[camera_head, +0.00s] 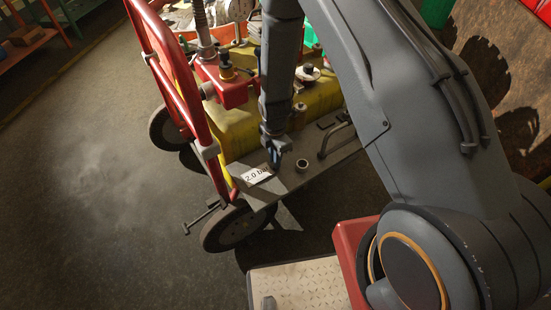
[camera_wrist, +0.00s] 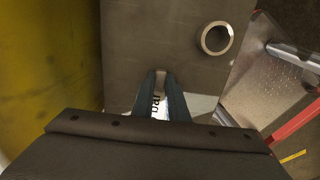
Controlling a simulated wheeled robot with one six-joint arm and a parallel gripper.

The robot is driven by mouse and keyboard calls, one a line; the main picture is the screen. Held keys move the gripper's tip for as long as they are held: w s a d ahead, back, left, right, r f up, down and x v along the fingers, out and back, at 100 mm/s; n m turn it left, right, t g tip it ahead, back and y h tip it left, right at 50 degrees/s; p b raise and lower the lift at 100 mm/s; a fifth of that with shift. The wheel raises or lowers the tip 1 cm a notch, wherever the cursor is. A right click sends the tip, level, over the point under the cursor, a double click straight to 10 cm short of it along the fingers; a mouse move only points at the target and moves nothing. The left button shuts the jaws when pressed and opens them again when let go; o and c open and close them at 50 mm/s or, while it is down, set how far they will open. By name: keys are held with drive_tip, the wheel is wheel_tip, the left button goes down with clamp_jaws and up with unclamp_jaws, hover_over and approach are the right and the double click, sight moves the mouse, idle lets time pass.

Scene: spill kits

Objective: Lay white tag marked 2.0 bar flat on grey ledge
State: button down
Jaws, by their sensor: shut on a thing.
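The white tag (camera_head: 257,175) reads "2.0 b" in the head view, with the rest of its lettering hidden by my gripper. My gripper (camera_head: 274,163) is shut on the tag's right end, over the left part of the grey ledge (camera_head: 310,178). In the wrist view, my gripper (camera_wrist: 160,88) has a strip of the tag (camera_wrist: 158,105) between its fingers, with "bar" showing. The ledge (camera_wrist: 150,40) lies under the fingers. The tag looks close to the ledge, but I cannot tell whether it touches.
A metal ring (camera_head: 302,165) stands on the ledge, right of my gripper. A black handle (camera_head: 337,139) is farther right. A yellow tank (camera_head: 240,135) lies behind the ledge. Red cart rails (camera_head: 185,100) and a wheel (camera_head: 232,228) are on the left.

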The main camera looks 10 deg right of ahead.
drive_tip(key=shift+f, duration=0.2)
drive_tip(key=c, duration=1.7)
unclamp_jaws()
drive_tip(key=shift+o, duration=0.2)
drive_tip(key=shift+r, duration=0.1)
drive_tip(key=shift+r+p, duration=2.05)
drive_tip(key=shift+r, duration=1.4)
